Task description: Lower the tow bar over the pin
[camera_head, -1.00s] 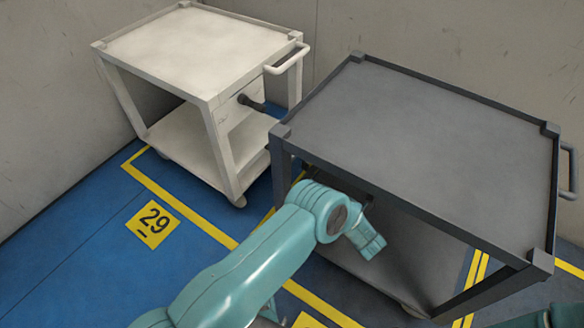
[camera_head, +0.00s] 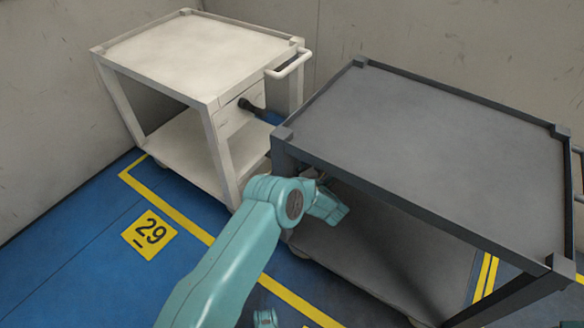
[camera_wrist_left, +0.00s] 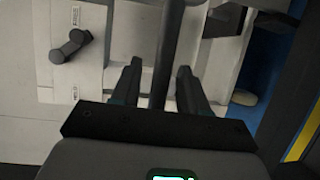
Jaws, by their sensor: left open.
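My left gripper (camera_wrist_left: 158,76) is open in the left wrist view. A dark bar (camera_wrist_left: 170,45), apparently the tow bar, runs between its two fingers, which stand apart from it on either side. A dark peg-like fitting (camera_wrist_left: 70,46), possibly the pin, sticks out of a pale panel at the upper left. In the head view a dark fitting (camera_head: 245,104) shows on the white cart (camera_head: 200,50).
The carts stand close together, with a narrow gap between them. Walls close off the back and left.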

